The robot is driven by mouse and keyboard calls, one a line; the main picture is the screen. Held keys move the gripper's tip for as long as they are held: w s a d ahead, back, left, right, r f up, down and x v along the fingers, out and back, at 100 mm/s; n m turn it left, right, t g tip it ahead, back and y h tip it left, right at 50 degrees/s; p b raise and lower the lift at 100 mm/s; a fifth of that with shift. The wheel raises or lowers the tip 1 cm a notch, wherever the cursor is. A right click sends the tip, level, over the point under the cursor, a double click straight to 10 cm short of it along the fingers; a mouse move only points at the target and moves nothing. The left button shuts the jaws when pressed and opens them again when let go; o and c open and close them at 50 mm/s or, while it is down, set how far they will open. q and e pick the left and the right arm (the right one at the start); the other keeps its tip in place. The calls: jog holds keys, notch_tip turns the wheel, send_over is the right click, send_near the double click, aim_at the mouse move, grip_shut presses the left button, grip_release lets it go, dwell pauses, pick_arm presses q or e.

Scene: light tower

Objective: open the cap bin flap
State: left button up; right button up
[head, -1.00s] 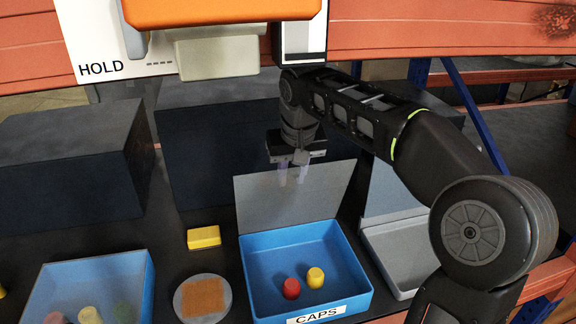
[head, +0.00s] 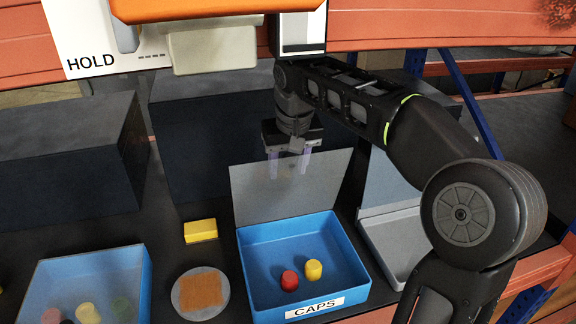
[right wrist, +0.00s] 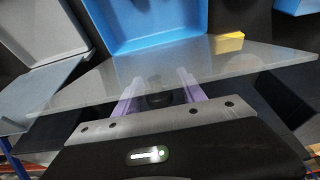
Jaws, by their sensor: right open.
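The cap bin (head: 328,290) is a blue box labelled CAPS in the head view, with a red cap (head: 289,281) and a yellow cap (head: 313,270) inside. Its translucent grey flap (head: 285,190) stands raised at the back edge, leaving the bin's top uncovered. My right gripper (head: 288,165) is open at the flap's upper edge, its pale purple fingers partly seen around or behind the flap. In the right wrist view, the flap (right wrist: 200,65) spans in front of the open fingers and the blue bin (right wrist: 150,25) lies beyond. Contact with the flap cannot be told. My left gripper is not in view.
A grey bin (head: 385,245) with a raised lid stands right of the cap bin. A lidded blue bin (head: 140,275) with several caps is at the left. A yellow block (head: 201,231) and a round disc with an orange patch (head: 200,293) lie between. Dark boxes stand behind.

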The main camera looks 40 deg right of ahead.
jog(key=shift+r, duration=0.15)
jog(key=shift+r, duration=0.25)
jog(key=v, duration=0.4)
jog(key=shift+s+a+r, duration=0.1)
jog(key=shift+r, duration=0.05)
jog(key=s+a+b, duration=0.1)
jog(key=s+a, duration=0.3)
jog(key=s, duration=0.7)
jog(key=shift+s, duration=0.25)
jog(key=shift+c, duration=0.3)
